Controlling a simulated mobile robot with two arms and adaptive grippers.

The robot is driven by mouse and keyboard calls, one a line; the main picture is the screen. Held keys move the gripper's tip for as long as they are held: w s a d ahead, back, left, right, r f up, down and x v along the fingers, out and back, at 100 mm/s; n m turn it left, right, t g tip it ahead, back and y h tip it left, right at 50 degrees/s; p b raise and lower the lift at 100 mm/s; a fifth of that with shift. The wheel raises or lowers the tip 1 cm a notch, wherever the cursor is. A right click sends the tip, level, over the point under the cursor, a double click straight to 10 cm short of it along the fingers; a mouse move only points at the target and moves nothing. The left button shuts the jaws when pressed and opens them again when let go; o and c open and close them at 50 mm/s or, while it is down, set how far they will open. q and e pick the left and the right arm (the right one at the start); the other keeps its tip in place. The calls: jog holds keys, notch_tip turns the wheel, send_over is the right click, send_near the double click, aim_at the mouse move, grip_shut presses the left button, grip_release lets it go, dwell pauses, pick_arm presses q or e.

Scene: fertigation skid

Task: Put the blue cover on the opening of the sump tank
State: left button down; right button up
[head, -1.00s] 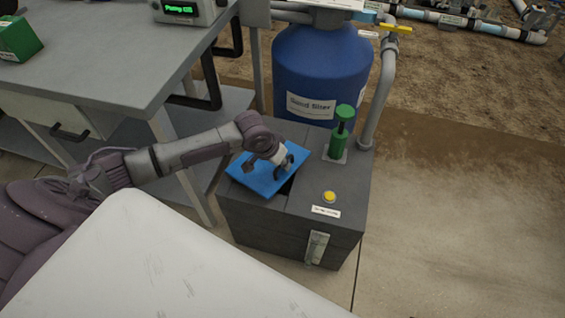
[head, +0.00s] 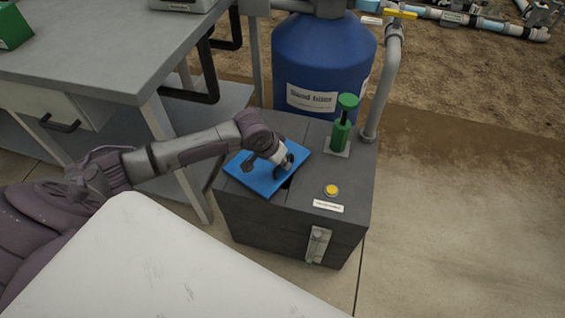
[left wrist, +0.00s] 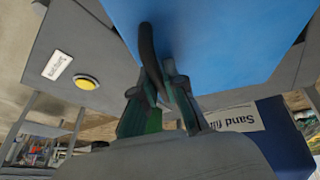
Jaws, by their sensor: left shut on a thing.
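The blue cover (head: 258,178) is a flat square plate with a dark handle (left wrist: 149,52). My left gripper (head: 283,164) is shut on this handle, and its fingers (left wrist: 163,88) show around it in the left wrist view. The cover is over the left part of the dark grey sump tank's top (head: 305,200), turned askew to the tank's edges. A dark strip of the opening (head: 288,184) shows at the cover's right edge; the rest is hidden. I cannot tell whether the cover touches the tank. My right gripper is not in view.
A green-capped fitting (head: 341,130) and a yellow button (head: 331,190) stand on the tank top. The blue sand filter (head: 322,62) and a grey pipe (head: 387,80) are behind. A grey table (head: 110,50) is at left. The floor at right is clear.

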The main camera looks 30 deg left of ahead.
pick_arm(q)
jog(key=shift+f, duration=0.8)
dwell(0.4)
jog(key=shift+s+f, duration=0.3)
jog(key=shift+f, duration=0.1)
jog(key=c, duration=1.2)
grip_release()
jog(key=shift+w+f, duration=0.1)
jog(key=shift+f, duration=0.05)
jog(key=shift+o, duration=0.2)
